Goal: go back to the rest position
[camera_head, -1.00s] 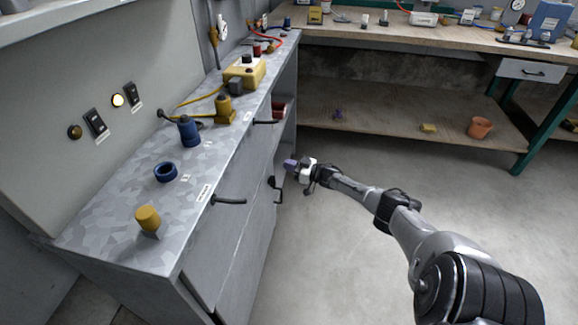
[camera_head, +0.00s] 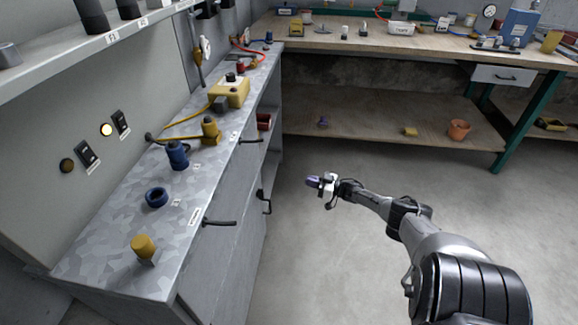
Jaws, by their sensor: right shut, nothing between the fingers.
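My right arm comes in from the lower right. My left gripper is not in view.
A wooden workbench (camera_head: 345,48) stands behind. The floor (camera_head: 370,260) is clear.

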